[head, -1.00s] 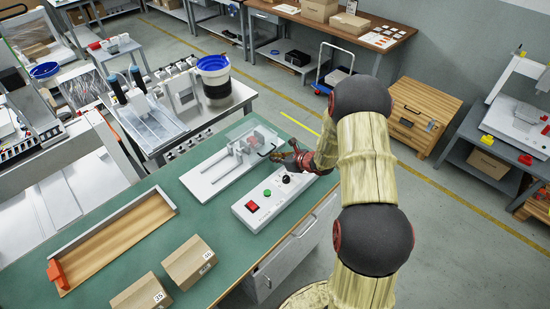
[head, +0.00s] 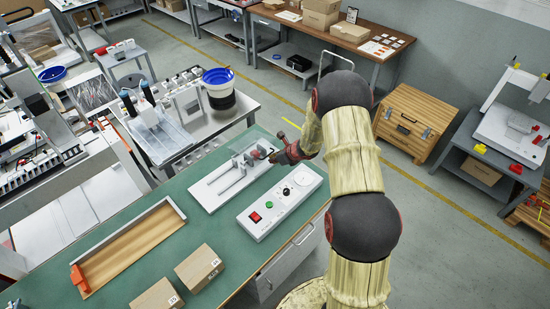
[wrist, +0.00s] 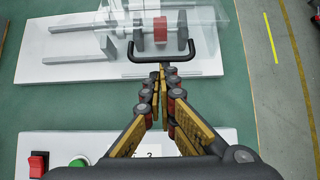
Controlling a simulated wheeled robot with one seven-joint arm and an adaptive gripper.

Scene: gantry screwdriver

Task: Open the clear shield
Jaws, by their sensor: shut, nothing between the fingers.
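The clear shield (wrist: 205,22) is a transparent cover over the far part of the white fixture (wrist: 60,60), around a red cylinder (wrist: 171,38). A black bar handle (wrist: 190,53) sticks out on the shield's near side in the wrist view. In the head view the shield (head: 243,143) appears down over the fixture, though its outline is faint. My gripper (wrist: 163,70) is shut and empty, its fingertips at the handle's near edge. I cannot tell whether they touch it. The head view shows my gripper (head: 272,157) beside the shield, partly covering the handle.
A white control box (head: 280,205) with a red switch (head: 255,217), green button (head: 267,205) and black knob (head: 287,192) sits in front of the fixture. A wooden tray (head: 135,245) and two cardboard boxes (head: 199,267) lie on the green bench (head: 190,225).

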